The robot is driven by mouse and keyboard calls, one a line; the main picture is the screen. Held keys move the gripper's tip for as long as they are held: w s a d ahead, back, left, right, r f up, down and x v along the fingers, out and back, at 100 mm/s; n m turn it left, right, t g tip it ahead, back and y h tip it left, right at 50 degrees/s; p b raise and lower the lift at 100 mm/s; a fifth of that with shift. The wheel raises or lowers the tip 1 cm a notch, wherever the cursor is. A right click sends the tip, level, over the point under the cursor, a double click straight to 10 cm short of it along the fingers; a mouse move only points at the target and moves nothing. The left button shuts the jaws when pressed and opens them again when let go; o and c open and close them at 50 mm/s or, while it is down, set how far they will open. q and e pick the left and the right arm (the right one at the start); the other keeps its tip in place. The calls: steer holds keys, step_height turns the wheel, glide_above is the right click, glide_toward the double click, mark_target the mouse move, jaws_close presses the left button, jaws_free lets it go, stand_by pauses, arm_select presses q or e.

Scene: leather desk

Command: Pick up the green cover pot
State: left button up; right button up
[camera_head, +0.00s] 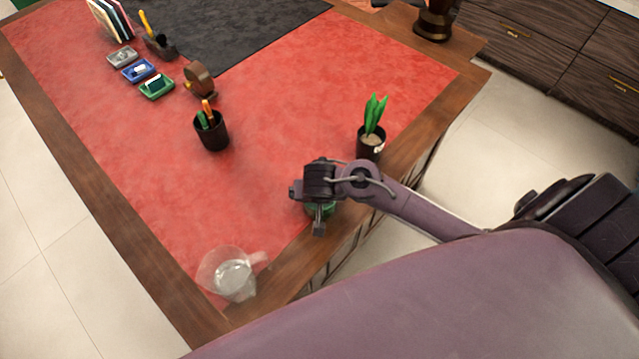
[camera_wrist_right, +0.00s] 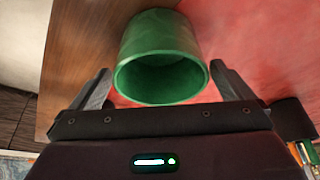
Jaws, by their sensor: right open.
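The green cover pot (camera_wrist_right: 160,40) stands large between the fingers in the right wrist view, with its open rim facing the camera. In the head view only a bit of the green pot (camera_head: 328,210) shows under my wrist, near the desk's front edge. My right gripper (camera_wrist_right: 160,82) is open, with one finger on each side of the pot and gaps visible between fingers and pot. In the head view my right gripper (camera_head: 319,214) hides most of the pot. My left gripper is not in view.
A potted plant (camera_head: 371,140) stands behind my right gripper. A glass pitcher (camera_head: 232,277) stands at the near left corner. A black pen cup (camera_head: 211,135) is farther back, with small trays (camera_head: 157,87) beyond. The red desk mat (camera_head: 270,130) is clear around the middle.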

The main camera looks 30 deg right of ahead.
steer(key=c, duration=0.6)
steer(key=shift+r, duration=0.1)
steer(key=c, duration=0.5)
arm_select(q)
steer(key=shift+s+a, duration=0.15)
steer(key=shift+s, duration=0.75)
arm_select(e)
steer(key=shift+o, duration=0.2)
